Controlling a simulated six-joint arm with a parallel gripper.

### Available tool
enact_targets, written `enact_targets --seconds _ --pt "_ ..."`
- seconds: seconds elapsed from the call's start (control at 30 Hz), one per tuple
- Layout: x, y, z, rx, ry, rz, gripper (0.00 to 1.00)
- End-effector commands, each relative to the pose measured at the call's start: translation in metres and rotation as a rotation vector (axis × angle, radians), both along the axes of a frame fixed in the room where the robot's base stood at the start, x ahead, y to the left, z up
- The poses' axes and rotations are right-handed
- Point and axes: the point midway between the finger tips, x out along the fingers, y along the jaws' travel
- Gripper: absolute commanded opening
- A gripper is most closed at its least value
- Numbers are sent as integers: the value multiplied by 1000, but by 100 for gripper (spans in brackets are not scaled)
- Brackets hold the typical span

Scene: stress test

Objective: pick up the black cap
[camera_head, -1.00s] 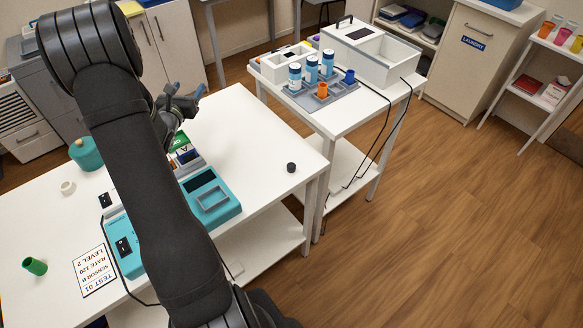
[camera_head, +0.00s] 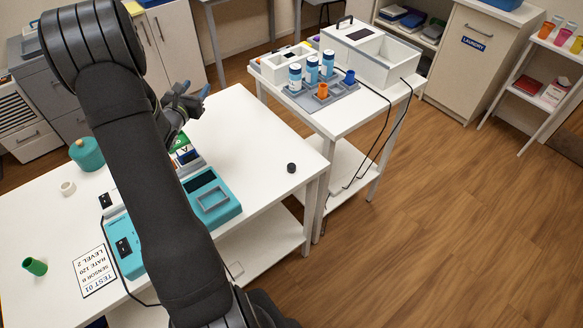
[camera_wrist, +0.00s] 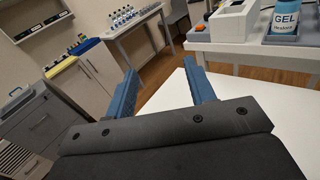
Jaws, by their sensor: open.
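The black cap (camera_head: 291,168) is a small dark round piece lying on the white table (camera_head: 255,140), near its right edge. My gripper (camera_head: 192,93) is above the far part of the same table, to the left of the cap and well apart from it. In the wrist view my gripper (camera_wrist: 161,84) shows two blue fingers spread wide with nothing between them. The cap does not show in the wrist view.
A teal device (camera_head: 213,197) stands left of the cap. A green cup (camera_head: 35,266), a white ring (camera_head: 67,187) and a printed sheet (camera_head: 94,270) are at the left. A second table (camera_head: 340,118) holds bottles and a white box (camera_head: 385,62). The tabletop around the cap is clear.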

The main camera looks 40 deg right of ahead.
Motion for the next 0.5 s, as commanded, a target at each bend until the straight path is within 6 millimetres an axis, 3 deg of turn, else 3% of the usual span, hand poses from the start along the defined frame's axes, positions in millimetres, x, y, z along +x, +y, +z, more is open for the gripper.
enact_targets --seconds 0.2,0.3,0.5 --pt "-75 -74 11 299 -243 -349 50" --pt "-118 -99 11 449 -401 -534 50" --pt "-196 -125 5 714 -760 -895 50"
